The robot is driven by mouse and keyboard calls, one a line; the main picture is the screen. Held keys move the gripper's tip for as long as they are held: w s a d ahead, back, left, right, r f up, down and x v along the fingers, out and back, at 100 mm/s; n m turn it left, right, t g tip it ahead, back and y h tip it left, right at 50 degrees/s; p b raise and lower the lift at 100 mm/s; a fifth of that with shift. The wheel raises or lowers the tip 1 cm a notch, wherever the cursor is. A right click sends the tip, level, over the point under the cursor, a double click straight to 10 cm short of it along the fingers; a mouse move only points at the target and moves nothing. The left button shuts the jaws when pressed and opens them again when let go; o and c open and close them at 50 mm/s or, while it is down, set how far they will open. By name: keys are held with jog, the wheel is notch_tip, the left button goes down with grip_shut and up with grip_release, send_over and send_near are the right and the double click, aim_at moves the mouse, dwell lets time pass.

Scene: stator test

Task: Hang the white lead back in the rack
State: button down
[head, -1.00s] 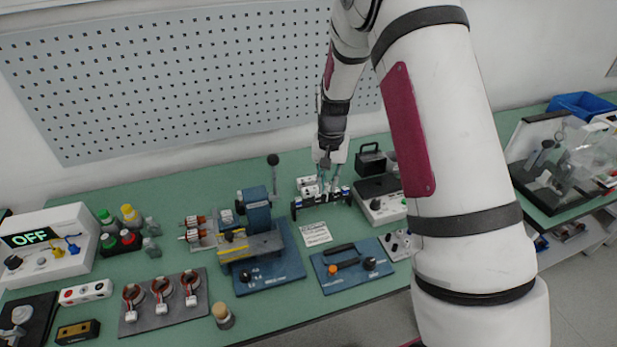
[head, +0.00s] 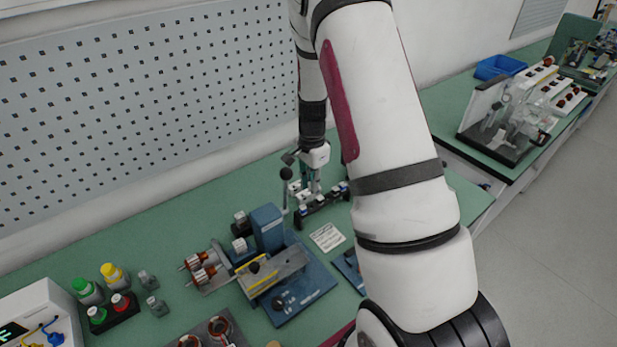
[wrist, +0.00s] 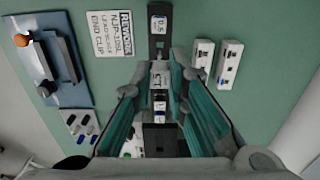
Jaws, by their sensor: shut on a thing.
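The rack (head: 309,215) is a dark bar with pale labels on the green bench, beyond the blue fixture. It runs up the wrist view as a black strip (wrist: 157,48) with a "0.5" label at its far end. My gripper (head: 313,188) points down over the rack. In the wrist view its teal fingers (wrist: 161,76) are closed on a small white piece (wrist: 160,68), which looks like the white lead. The piece lines up with the strip. I cannot tell whether it is seated or just above. The fingers and dark parts hide the lead's lower part.
Two white blocks (wrist: 201,62) (wrist: 229,64) stand beside the rack. A printed card (head: 327,237) and a blue plate (wrist: 48,62) with an orange knob lie on the other side. The blue fixture (head: 268,228) has a ball-topped lever close to my gripper.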

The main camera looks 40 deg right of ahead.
jog(key=shift+f, duration=1)
jog(key=shift+f+b, duration=0.55)
jog(key=shift+f, duration=0.25)
dwell(0.7)
jog(key=shift+f+b, duration=0.3)
jog(key=shift+f, duration=0.65)
jog(key=shift+f, duration=0.1)
jog(key=shift+f+b, duration=0.35)
jog(key=shift+f, duration=0.5)
jog(key=c, duration=1.5)
grip_release()
jog(key=shift+r, duration=0.15)
